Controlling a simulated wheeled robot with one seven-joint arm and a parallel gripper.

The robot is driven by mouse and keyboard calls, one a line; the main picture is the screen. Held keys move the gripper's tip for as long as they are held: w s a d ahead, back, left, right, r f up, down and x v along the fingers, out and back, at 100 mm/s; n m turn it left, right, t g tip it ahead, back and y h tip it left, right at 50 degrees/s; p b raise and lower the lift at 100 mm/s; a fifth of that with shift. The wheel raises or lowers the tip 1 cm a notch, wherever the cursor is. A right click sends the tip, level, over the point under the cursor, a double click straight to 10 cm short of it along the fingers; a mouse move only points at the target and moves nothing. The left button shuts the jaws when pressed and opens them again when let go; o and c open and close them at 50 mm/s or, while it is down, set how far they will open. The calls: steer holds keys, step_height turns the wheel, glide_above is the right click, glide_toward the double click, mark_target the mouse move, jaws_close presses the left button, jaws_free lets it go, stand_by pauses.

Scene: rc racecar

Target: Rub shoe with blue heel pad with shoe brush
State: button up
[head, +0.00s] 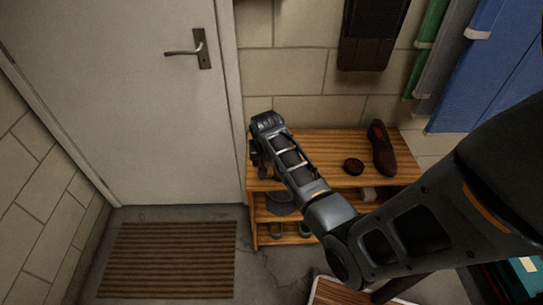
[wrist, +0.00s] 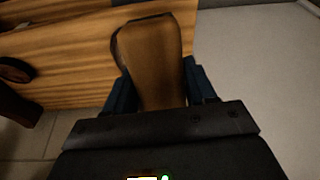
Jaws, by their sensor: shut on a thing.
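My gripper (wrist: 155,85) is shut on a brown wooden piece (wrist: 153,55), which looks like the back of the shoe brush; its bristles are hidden. It is held above the wooden rack (wrist: 75,75), near the rack's edge. In the head view my wrist is over the left end of the rack (head: 325,142), and the fingers and brush are mostly hidden. A dark brown shoe (head: 383,150) stands on the right of the rack top, apart from my gripper. Its inside looks reddish; I cannot make out a blue heel pad.
A round dark tin (head: 353,166) lies left of the shoe. The lower shelves hold a grey shoe (head: 281,206) and other footwear, partly behind my arm. A door (head: 120,100) and a striped mat (head: 168,260) are at the left. Coats (head: 475,70) hang at the right.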

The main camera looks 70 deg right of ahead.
steer(key=shift+s+d+f+m, duration=0.1)
steer(key=shift+s+d+m, duration=0.3)
steer(key=shift+s+d, duration=0.5)
steer(key=shift+b+x, duration=1.7)
steer(key=shift+x, duration=1.35)
steer(key=shift+b+x, duration=0.9)
steer(key=shift+x, duration=0.2)
steer(key=shift+s+d, duration=0.15)
steer(key=shift+s, duration=0.05)
